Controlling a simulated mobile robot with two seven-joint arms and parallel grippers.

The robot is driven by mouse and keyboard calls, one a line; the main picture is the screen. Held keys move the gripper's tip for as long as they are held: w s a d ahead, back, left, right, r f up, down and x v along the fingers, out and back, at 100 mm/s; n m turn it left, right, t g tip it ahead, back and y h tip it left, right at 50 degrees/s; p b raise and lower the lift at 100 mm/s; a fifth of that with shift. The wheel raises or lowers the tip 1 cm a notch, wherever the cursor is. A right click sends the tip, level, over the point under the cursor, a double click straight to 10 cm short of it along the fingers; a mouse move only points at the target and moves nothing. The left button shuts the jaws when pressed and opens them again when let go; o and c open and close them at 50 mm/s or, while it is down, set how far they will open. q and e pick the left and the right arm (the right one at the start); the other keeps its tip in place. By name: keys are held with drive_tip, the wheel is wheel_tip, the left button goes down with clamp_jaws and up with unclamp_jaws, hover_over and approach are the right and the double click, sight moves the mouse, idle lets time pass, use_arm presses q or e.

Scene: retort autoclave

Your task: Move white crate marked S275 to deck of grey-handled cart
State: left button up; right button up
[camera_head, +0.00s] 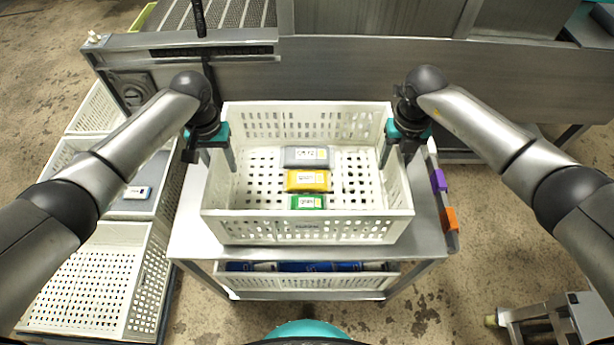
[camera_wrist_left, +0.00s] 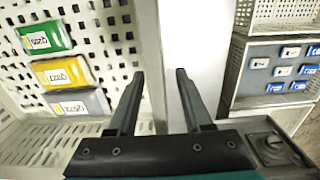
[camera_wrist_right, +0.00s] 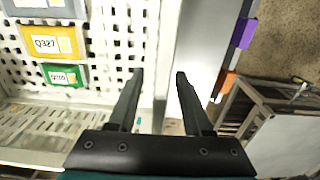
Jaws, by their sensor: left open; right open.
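A white perforated crate (camera_head: 307,228) stands level on a light grey cart top (camera_head: 190,235). It holds a grey, a yellow and a green pouch in a column. A small plate on its front wall is too small to read, so I cannot confirm S275. My left gripper (camera_head: 218,163) is open at the crate's left wall, one finger on each side of it, also seen in the left wrist view (camera_wrist_left: 155,72). My right gripper (camera_head: 397,162) is open at the right wall, likewise straddling it in the right wrist view (camera_wrist_right: 158,74). No grey cart handle is clearly identifiable.
A lower white crate (camera_head: 300,283) with blue packs sits under the cart top. A steel machine (camera_head: 350,65) closes off the back. A small metal stand (camera_head: 540,315) is at lower right.

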use_arm(q)
drive_tip(key=shift+f, duration=0.15)
use_arm(e)
drive_tip(key=shift+f, duration=0.15)
use_arm(q)
clamp_jaws()
use_arm(e)
clamp_jaws()
use_arm(q)
drive_tip(key=shift+w, duration=0.1)
use_arm(e)
drive_tip(key=shift+w, duration=0.1)
idle(0.9)
